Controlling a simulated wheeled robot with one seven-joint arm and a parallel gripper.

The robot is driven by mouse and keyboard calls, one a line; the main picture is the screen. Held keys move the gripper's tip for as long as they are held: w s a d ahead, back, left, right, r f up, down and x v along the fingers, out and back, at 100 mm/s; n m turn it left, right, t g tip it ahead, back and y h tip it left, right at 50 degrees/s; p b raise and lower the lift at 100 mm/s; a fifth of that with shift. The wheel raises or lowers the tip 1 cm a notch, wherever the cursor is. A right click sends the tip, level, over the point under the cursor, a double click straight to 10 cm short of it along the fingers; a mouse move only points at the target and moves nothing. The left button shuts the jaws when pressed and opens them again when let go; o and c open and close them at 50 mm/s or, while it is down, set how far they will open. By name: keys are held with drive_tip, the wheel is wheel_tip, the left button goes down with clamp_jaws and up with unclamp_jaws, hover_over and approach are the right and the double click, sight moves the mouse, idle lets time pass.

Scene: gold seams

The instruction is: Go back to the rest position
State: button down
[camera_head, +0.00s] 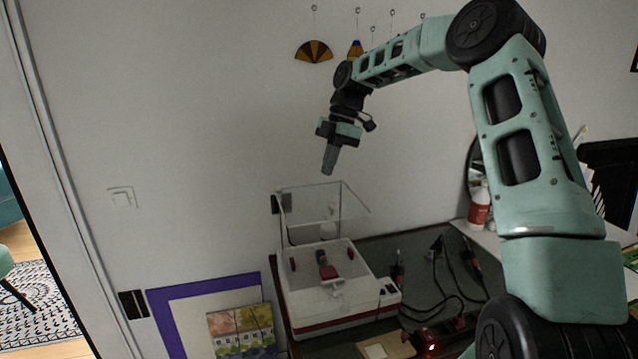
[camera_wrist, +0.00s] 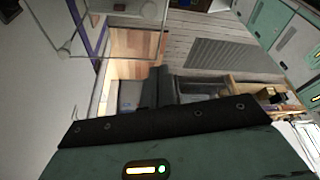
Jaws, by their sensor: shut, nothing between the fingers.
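My gripper (camera_head: 328,160) hangs in the air in the head view, in front of the white wall and above the white machine with a raised clear lid. It points down and its fingers are together. No object shows between them. In the wrist view the dark fingers (camera_wrist: 158,90) show at the middle, close together, with floor and furniture beyond. My arm reaches in from the right and bends over at the top.
The white machine (camera_head: 340,305) stands on a dark bench, its clear lid (camera_head: 350,200) up below my gripper. Cables, a red bottle (camera_head: 479,210) and a small glowing red device (camera_head: 432,346) are to the right. A purple-framed picture (camera_head: 172,315) leans left. Fan-shaped ornaments (camera_head: 314,52) hang by the wall.

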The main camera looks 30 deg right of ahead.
drive_tip(key=shift+r, duration=0.25)
drive_tip(key=s+a+f+m+h+b, duration=0.15)
drive_tip(key=s+a, duration=0.25)
drive_tip(key=a, duration=0.4)
drive_tip(key=s+a+f+m+g+b, duration=0.15)
drive_tip(key=s+a, duration=0.25)
drive_tip(key=a, duration=0.4)
drive_tip(key=s+a+f+m+t+h, duration=0.15)
drive_tip(key=s+a, duration=0.25)
drive_tip(key=a, duration=0.5)
drive_tip(key=s+a+f+m+b, duration=0.1)
drive_tip(key=s+a+f+m, duration=0.2)
drive_tip(key=s, duration=0.9)
drive_tip(key=s+a+f+m+b, duration=0.2)
drive_tip(key=s+f, duration=0.4)
drive_tip(key=s, duration=0.6)
drive_tip(key=shift+s+a+m, duration=0.3)
drive_tip(key=shift+a+m, duration=0.1)
drive_tip(key=shift+m, duration=0.25)
